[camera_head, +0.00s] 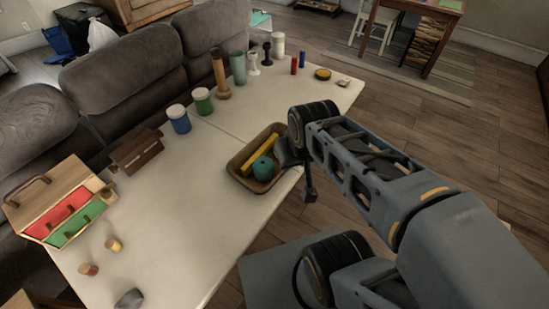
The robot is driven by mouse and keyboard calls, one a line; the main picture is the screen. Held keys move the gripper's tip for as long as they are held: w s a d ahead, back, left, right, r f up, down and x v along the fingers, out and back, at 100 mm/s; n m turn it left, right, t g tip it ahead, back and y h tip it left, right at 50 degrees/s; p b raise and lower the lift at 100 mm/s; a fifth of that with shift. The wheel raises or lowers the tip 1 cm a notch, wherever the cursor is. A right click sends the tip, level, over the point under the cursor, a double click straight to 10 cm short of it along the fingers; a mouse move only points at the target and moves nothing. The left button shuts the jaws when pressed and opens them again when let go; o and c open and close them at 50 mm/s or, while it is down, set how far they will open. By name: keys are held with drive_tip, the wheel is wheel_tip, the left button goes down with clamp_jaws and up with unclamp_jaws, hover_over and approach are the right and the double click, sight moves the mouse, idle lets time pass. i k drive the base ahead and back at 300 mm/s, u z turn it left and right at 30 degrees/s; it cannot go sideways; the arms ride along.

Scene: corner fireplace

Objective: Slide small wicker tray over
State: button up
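The small wicker tray (239,179) is brown and shallow with a raised rim. It sits near the front edge of the white table (172,225), about midway along. A yellow bar-shaped object (259,154) and a teal round object (263,169) lie in it. My gripper (293,165) is at the tray's right side, over or just past the table's front edge. It is seen from behind and partly covered by my arm. I cannot tell whether it touches the tray or whether its fingers are open or shut.
Blue-bodied (179,121) and green-bodied (203,103) jars stand behind the tray. Candles and other small items stand at the table's far end. A wooden box with red and green panels (60,208) is at the left. A grey sofa (125,75) lies behind.

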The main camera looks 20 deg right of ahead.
sight(258, 187)
drive_tip(key=z, duration=1.35)
drive_tip(key=k, duration=0.6)
drive_tip(key=u, duration=1.2)
